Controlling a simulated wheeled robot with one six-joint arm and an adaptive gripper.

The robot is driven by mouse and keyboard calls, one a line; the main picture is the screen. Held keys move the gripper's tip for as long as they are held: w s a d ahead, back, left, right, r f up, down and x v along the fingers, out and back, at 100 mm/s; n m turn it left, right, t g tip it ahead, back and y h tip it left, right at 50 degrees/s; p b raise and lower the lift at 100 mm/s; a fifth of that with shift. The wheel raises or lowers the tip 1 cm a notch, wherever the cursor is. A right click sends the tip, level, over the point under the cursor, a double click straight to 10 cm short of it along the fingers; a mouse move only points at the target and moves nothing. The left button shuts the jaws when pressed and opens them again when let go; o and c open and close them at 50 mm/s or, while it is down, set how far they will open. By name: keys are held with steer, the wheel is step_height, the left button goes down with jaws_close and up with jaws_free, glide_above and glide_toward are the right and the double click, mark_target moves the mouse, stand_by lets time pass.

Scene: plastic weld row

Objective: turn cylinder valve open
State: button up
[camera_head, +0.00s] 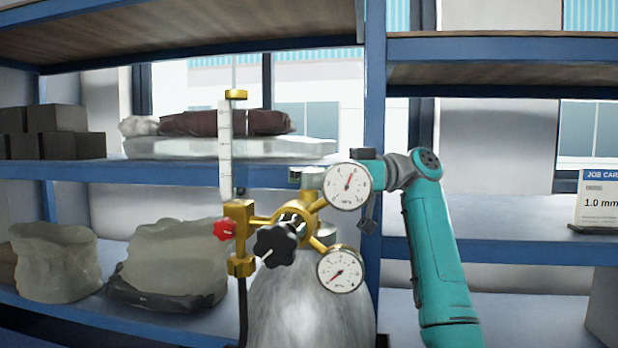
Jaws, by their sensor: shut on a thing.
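A grey gas cylinder (310,305) stands upright at the lower middle, with a brass regulator (295,222) at its top. My teal arm comes up on the right and bends left behind that gauge. Dark parts of my gripper (366,156) show at the gauge's edge; its fingertips are mostly hidden. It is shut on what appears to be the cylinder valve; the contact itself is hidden.
A black star knob (276,245), a red knob (224,229), a lower gauge (340,271) and an upright flow tube (225,150) crowd the front. Blue-framed shelves stand behind, holding dark boxes (55,130), bags (175,262) and a job card (597,200). A blue post (374,90) rises behind my wrist.

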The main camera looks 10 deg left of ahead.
stand_by(0.4)
steer(key=o, duration=1.2)
steer(key=shift+c, duration=0.2)
steer(key=v, duration=1.2)
